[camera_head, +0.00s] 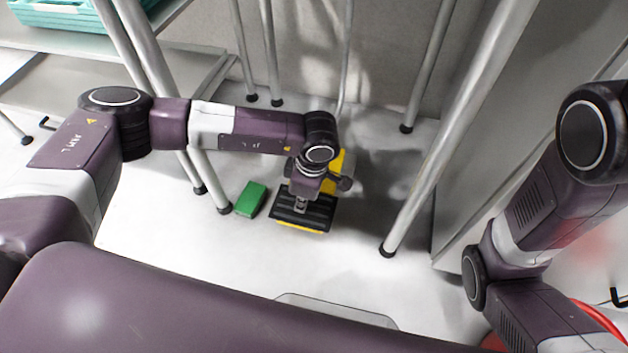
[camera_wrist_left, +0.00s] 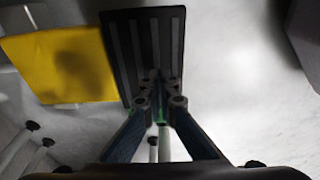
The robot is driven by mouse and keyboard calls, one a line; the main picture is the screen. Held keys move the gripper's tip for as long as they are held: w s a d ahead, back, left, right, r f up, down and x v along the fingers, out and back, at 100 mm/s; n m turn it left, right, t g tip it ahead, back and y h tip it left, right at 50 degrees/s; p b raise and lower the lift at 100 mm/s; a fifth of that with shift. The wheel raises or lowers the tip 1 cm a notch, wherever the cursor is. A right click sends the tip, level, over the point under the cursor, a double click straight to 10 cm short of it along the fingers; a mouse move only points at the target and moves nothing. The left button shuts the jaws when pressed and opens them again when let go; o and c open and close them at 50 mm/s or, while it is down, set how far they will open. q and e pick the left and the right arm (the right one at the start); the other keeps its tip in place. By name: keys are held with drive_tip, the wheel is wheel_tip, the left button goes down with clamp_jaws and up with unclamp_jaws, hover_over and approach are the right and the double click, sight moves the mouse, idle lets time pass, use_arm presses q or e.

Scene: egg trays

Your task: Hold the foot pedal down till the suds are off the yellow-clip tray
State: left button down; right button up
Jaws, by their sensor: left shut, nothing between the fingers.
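The foot pedal has a black ridged plate (camera_head: 318,214) on a yellow base, on the pale floor among metal legs. In the left wrist view its ridged plate (camera_wrist_left: 143,45) fills the upper middle, with a yellow part (camera_wrist_left: 62,65) beside it. My left gripper (camera_head: 300,208) points down, shut and empty, with its fingertips (camera_wrist_left: 160,102) at the plate. They appear to touch it; how far the pedal is pressed I cannot tell. The yellow-clip tray and any suds are not in view. My right arm shows at the right, but its gripper is out of view.
A green block (camera_head: 252,199) lies on the floor left of the pedal. Metal legs (camera_head: 420,165) stand on both sides. A teal crate (camera_head: 60,14) sits on a surface at the upper left. A red curved thing (camera_head: 598,318) shows at the lower right. Floor in front of the pedal is clear.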

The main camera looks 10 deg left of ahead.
sight(302, 215)
use_arm(q)
drive_tip(key=shift+f, duration=0.1)
idle(0.3)
drive_tip(key=shift+f+b, duration=2.2)
drive_tip(key=shift+f, duration=0.85)
drive_tip(key=shift+r, duration=0.1)
idle(4.1)
